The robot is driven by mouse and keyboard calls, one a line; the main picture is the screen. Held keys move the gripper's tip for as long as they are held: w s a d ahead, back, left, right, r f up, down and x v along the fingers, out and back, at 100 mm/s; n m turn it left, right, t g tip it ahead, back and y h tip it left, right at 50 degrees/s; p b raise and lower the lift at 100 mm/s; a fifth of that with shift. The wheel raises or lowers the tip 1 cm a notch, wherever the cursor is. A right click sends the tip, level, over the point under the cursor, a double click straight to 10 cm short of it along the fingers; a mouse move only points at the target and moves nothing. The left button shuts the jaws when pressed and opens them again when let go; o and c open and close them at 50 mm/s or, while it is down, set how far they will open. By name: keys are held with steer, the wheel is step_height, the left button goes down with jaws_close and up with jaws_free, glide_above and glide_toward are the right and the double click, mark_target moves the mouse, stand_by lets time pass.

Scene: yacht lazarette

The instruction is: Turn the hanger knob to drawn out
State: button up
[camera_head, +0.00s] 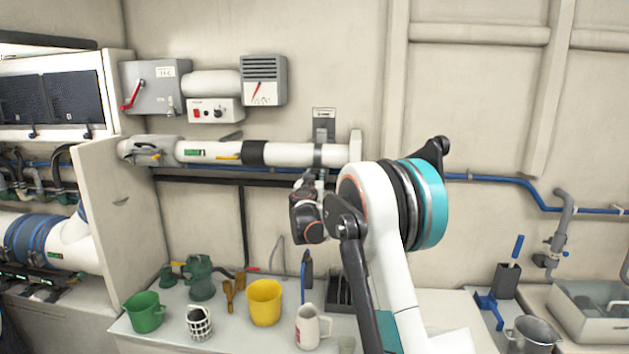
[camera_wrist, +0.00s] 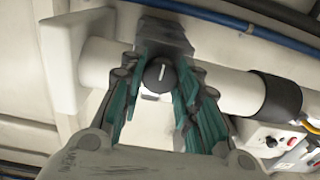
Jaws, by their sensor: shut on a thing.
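The hanger knob (camera_wrist: 159,76) is round and black with a white pointer line, which stands nearly upright in the wrist view. It sits at the grey hanger bracket (camera_wrist: 150,35) on the white pipe. My gripper (camera_wrist: 163,66) has its teal-padded fingers on both sides of the knob and is shut on it. In the head view my gripper (camera_head: 317,176) is at the pipe just below the hanger plate (camera_head: 324,122), and it hides the knob there. The small lettering on the plate is too small to read.
The white pipe (camera_head: 295,153) runs along the wall, with a black band and an end flange (camera_head: 355,146). A blue line (camera_head: 490,179) runs behind. Below, a counter holds a yellow bucket (camera_head: 264,303), a green bucket (camera_head: 144,312) and a white jug (camera_head: 309,328).

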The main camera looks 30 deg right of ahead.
steer(key=shift+f, duration=0.1)
steer(key=o, duration=1.1)
steer(key=v, duration=1.2)
